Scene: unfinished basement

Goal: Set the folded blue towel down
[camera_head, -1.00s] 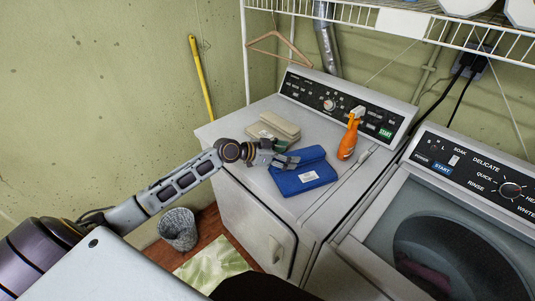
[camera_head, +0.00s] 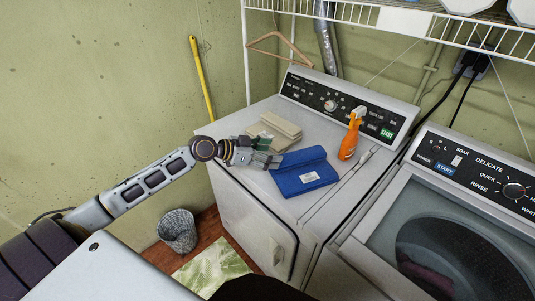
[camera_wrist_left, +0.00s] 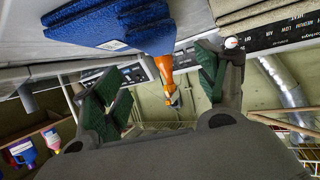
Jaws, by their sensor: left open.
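The folded blue towel (camera_head: 303,173) lies flat on top of the dryer (camera_head: 236,179), with a white label on its front. It also shows at the top of the left wrist view (camera_wrist_left: 135,22). My left gripper (camera_head: 272,160) is just left of the towel, above the dryer top. Its green-padded fingers are spread apart in the left wrist view (camera_wrist_left: 160,88), with nothing between them but the background. The gripper looks clear of the towel or very close to its left edge. My right gripper does not show.
A folded beige towel (camera_head: 276,130) lies behind the gripper. An orange spray bottle (camera_head: 349,137) stands right of the blue towel. A washer (camera_head: 359,243) with a glass lid is at right. A wire shelf (camera_head: 370,18) hangs above. A wastebasket (camera_head: 178,231) stands on the floor.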

